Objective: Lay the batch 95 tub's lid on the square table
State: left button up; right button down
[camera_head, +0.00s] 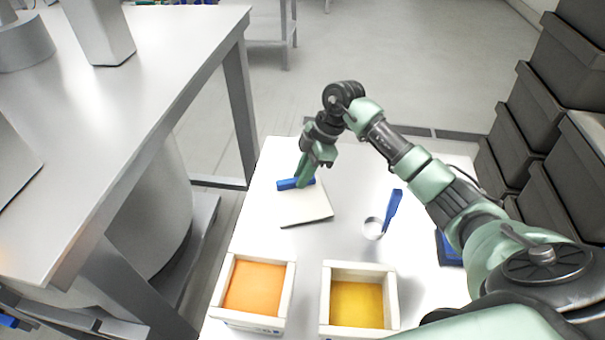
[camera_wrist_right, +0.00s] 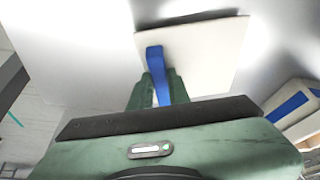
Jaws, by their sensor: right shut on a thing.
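A flat white square lid (camera_head: 308,208) with a blue bar handle (camera_head: 290,184) is at the far left part of the white square table (camera_head: 262,222). My right gripper (camera_head: 305,180) is shut on the handle. In the right wrist view, the blue handle (camera_wrist_right: 155,62) stands between the fingers (camera_wrist_right: 158,88), with the lid (camera_wrist_right: 215,60) beyond. A dark line runs along the lid's near edge; I cannot tell whether it rests or hovers just above. Two open white tubs stand at the near side, one with orange filling (camera_head: 255,287), one with yellow (camera_head: 357,303). Their labels are unreadable.
A round tool with a blue handle (camera_head: 393,210) is on the table right of the lid. A blue item (camera_head: 449,252) is partly hidden behind my right arm. A grey bench (camera_head: 120,90) stands at left, dark stacked crates (camera_head: 530,105) at right.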

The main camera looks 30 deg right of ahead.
jog(key=c, duration=1.3)
grip_release()
jog(key=shift+c, duration=0.2)
jog(key=v, duration=1.2)
jog(key=shift+b, duration=0.3)
